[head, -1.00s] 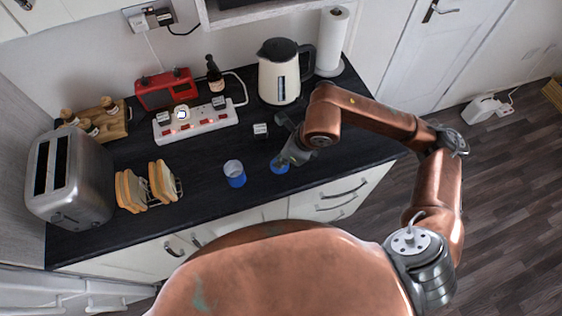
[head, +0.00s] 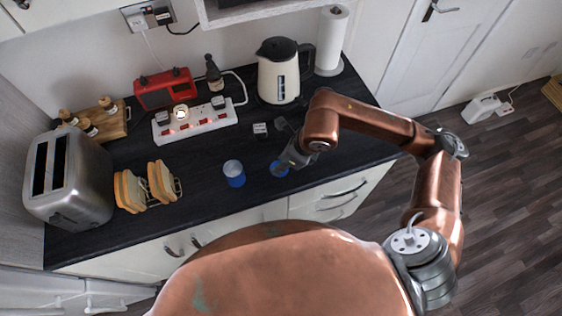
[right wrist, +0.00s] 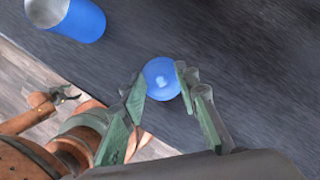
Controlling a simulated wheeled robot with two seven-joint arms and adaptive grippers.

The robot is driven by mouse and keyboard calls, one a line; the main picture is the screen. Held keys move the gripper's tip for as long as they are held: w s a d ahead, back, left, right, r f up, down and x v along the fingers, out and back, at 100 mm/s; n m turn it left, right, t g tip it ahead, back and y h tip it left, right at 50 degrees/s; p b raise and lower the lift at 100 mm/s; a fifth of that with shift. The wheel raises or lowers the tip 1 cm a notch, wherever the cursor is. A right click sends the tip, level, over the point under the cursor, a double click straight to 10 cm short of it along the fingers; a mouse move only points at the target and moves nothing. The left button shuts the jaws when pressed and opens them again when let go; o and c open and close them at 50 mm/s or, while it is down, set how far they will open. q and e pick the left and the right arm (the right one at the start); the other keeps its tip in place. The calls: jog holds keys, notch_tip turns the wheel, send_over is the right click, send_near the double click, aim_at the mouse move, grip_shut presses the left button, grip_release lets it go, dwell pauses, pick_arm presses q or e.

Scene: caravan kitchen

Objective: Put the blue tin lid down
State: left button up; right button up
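The blue tin lid (head: 279,168) is a small round blue disc at the front part of the dark counter, with a pale spot at its middle in the right wrist view (right wrist: 162,78). My right gripper (right wrist: 161,82) has one finger on each side of the lid, both appearing to touch its rim. In the head view the right gripper (head: 284,163) partly covers the lid. The lid is at or just above the counter; any gap is too small to tell. A blue and silver tin (head: 234,173) stands upright to its left.
A white power strip (head: 195,122), red radio (head: 166,88), kettle (head: 279,72), paper towel roll (head: 331,42) and dark bottle (head: 213,72) stand behind. Toast racks (head: 148,186) and a toaster (head: 68,180) are at left. The counter (head: 205,205) is clear around the tin.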

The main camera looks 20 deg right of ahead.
jog(key=shift+r, duration=0.1)
jog(key=shift+r, duration=0.25)
jog(key=p+v, duration=0.1)
jog(key=v, duration=1)
jog(key=shift+d+r, duration=0.2)
jog(key=shift+r, duration=0.05)
jog(key=shift+s, duration=0.25)
dwell(0.6)
